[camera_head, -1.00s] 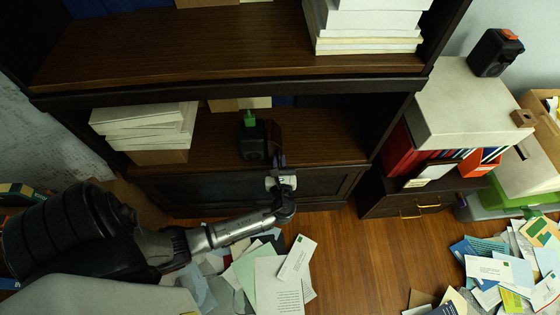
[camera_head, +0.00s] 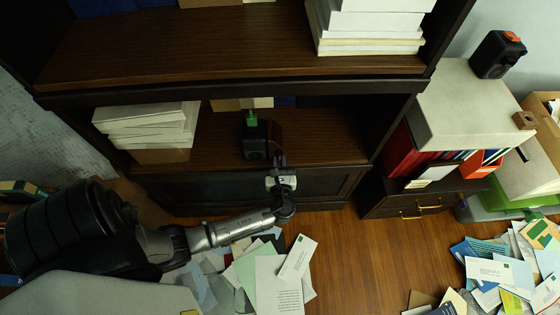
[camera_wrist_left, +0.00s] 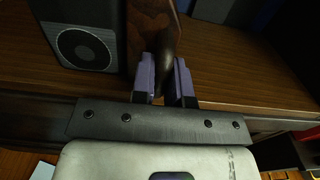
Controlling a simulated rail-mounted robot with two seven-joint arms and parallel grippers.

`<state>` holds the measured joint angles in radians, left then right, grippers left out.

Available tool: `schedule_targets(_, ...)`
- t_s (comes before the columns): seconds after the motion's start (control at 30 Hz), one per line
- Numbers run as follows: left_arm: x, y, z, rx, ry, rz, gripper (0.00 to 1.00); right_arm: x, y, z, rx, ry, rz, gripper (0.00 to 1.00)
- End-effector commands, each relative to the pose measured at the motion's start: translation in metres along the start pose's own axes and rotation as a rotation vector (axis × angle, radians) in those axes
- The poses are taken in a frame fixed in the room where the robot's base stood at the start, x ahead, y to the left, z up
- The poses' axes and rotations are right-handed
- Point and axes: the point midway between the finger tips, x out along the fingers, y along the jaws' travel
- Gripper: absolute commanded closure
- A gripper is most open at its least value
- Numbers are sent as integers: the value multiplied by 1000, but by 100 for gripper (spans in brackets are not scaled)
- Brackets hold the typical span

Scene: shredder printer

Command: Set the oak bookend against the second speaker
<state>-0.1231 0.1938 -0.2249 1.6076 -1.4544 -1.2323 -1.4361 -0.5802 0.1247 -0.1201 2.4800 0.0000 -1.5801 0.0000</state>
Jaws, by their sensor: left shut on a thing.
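The oak bookend (camera_wrist_left: 152,28), a dark brown wooden piece, stands upright on the middle shelf, just right of a black speaker (camera_head: 254,146). It looks close against the speaker's side; whether they touch is hard to tell. In the head view the bookend (camera_head: 276,137) is thin and dark. My left gripper (camera_wrist_left: 168,75) is shut on its near edge, at the shelf's front; it also shows in the head view (camera_head: 280,161). The speaker's round cone faces forward, and a green object (camera_head: 251,118) sits on it. A second black speaker (camera_head: 496,56) with an orange top stands far right.
White paper stacks (camera_head: 148,122) lie left on the same shelf (camera_head: 325,145), which is bare to the bookend's right. The upper shelf (camera_head: 190,48) overhangs it. A grey box (camera_head: 455,105) and red binders (camera_head: 405,152) stand right. Papers (camera_head: 265,280) litter the floor.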

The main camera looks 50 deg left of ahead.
Motion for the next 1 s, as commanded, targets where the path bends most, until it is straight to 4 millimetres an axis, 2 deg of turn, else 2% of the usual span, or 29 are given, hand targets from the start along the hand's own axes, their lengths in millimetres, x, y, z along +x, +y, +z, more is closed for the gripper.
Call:
schedule_targets(0.13,0,1,2,0,-3,0,100,-2,-1,-1,3,1,-3,50)
schedule_targets(0.17,1,1,1,0,-3,0,83,-1,-1,-1,4,1,-3,50)
schedule_targets(0.47,0,1,0,0,-1,0,56,-1,-3,-1,8,1,-7,50)
schedule_targets(0.77,-4,1,-1,2,3,-1,56,-3,-2,-1,8,1,-6,50)
schedule_targets(0.87,-15,1,0,3,4,-2,56,-7,-2,-3,6,1,-5,50)
schedule_targets(1.0,-39,1,2,1,5,-1,56,-16,0,-5,3,1,-2,50)
